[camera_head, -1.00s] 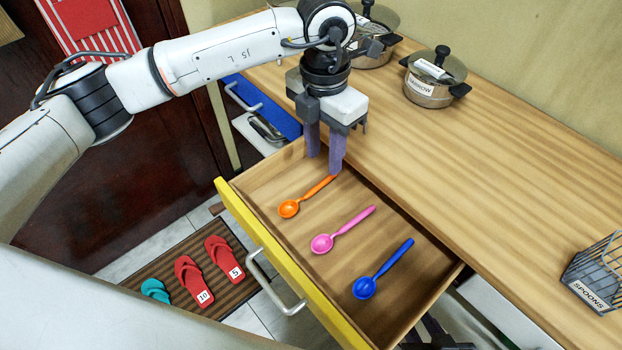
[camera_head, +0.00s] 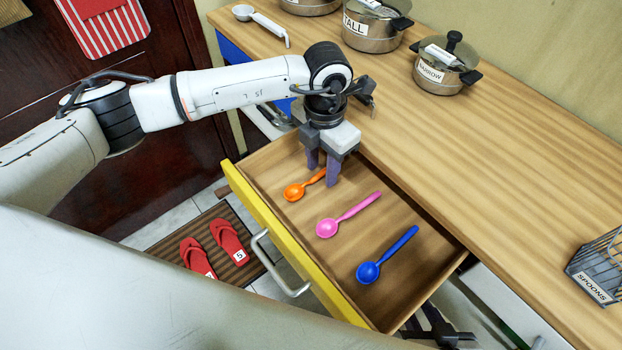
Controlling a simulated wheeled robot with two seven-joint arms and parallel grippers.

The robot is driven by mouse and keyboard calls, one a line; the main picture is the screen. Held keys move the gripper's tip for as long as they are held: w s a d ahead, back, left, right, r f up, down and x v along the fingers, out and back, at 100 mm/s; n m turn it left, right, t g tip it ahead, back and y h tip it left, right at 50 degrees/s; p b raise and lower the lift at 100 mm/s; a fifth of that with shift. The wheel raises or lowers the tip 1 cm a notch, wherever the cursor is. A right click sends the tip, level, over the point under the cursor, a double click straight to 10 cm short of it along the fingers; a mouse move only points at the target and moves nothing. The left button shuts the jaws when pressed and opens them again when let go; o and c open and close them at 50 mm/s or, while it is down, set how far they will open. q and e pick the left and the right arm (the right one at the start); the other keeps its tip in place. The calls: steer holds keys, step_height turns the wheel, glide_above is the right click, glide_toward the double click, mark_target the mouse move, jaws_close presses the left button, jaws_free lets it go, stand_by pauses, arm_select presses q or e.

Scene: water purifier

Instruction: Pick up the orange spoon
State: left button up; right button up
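The orange spoon (camera_head: 294,191) lies in the open yellow-fronted drawer (camera_head: 352,287), nearest its far left end. Its bowl points to the lower left, and its handle runs up toward my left gripper (camera_head: 322,178). The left gripper points down at the handle's upper end, with its two fingers apart. The fingers hide the handle's tip, and I cannot tell whether they touch it. My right gripper (camera_head: 440,332) seems to show only partly at the bottom edge, dark and below the drawer; its fingers are unclear.
A pink spoon (camera_head: 328,228) and a blue spoon (camera_head: 369,272) lie beside it in the drawer. Lidded pots, one marked NARROW (camera_head: 440,75), and a white spoon (camera_head: 262,22) stand on the wooden counter (camera_head: 500,160). A wire SPOONS basket (camera_head: 597,275) is at right.

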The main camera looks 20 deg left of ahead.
arm_select(q)
jaws_close()
steer(key=shift+r, duration=0.1)
